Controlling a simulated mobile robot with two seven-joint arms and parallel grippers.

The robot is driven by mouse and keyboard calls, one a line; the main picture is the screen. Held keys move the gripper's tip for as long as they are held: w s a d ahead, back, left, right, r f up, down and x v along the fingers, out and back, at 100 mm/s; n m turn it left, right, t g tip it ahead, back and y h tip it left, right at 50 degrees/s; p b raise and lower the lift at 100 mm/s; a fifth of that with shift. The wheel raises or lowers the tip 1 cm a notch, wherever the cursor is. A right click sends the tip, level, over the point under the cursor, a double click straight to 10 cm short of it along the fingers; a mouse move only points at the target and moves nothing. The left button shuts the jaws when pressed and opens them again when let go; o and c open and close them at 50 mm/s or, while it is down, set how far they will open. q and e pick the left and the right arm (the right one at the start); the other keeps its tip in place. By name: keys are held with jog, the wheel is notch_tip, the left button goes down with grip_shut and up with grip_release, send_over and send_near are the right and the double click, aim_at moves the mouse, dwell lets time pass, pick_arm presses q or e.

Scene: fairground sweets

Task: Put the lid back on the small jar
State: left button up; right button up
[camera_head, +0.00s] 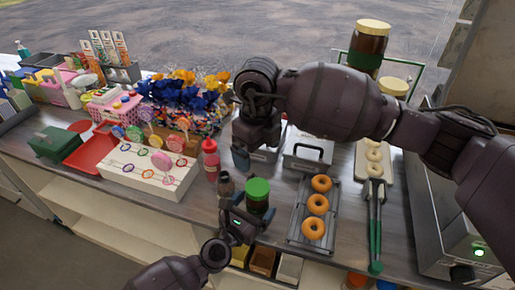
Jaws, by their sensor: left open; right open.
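A small dark jar (257,202) stands near the counter's front edge, with a green lid (257,187) on its top; whether the lid is seated cannot be told. My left gripper (239,199) is open beside the jar, at its lower left. Whether its fingers touch the jar is unclear. My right gripper (257,151) is open, pointing down above the middle of the counter, behind the jar. A tall brown jar (368,45) with a cream lid (374,27) stands at the back. Another cream lid (393,86) shows beside my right arm, which hides what is around it.
A red bottle (211,160) stands left of the jar, near a white lollipop stand (150,178). A rack of doughnuts (297,225) and green-handled tongs (375,230) lie to the right. A metal box (308,150) stands behind the rack. The counter (200,205) is crowded.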

pick_arm(q)
jog(key=b+v, duration=0.1)
jog(key=v, duration=0.8)
jog(key=shift+s+a, duration=0.2)
jog(key=shift+s, duration=0.1)
